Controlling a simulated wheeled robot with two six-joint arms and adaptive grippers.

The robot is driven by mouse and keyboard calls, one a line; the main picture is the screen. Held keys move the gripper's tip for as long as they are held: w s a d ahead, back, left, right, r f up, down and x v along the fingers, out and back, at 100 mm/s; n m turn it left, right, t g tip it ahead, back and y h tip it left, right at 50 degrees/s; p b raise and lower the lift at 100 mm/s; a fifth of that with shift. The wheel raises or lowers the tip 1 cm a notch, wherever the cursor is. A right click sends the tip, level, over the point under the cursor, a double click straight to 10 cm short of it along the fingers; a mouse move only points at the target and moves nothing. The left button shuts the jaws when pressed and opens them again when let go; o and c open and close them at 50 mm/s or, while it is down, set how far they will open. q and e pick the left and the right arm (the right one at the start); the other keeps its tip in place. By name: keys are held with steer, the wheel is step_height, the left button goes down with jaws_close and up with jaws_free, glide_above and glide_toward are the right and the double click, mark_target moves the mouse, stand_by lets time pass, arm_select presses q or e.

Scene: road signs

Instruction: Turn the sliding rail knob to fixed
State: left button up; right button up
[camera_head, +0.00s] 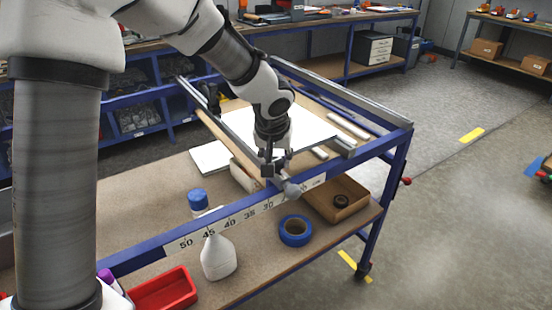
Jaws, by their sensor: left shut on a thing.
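The sliding rail knob (292,190) is a small grey knob at the front edge of the blue table frame, beside the number scale. My left gripper (275,169) reaches down from above and is shut at the knob's dark mount. The fingers partly hide the mount, and the knob's exact turn is too small to tell. The sliding rail (232,136) runs back from there across the table top. My right gripper is not in view.
A white sheet (300,128) lies on the table top.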

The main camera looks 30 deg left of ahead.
arm_select(q)
steer(key=shift+f+m, duration=0.1)
steer(key=shift+m, duration=0.3)
steer(key=o, duration=1.1)
steer(key=shift+o, duration=0.2)
steer(key=shift+w, duration=0.15)
steer(key=v, duration=0.7)
steer(key=shift+r, duration=0.25)
steer(key=shift+a, duration=0.1)
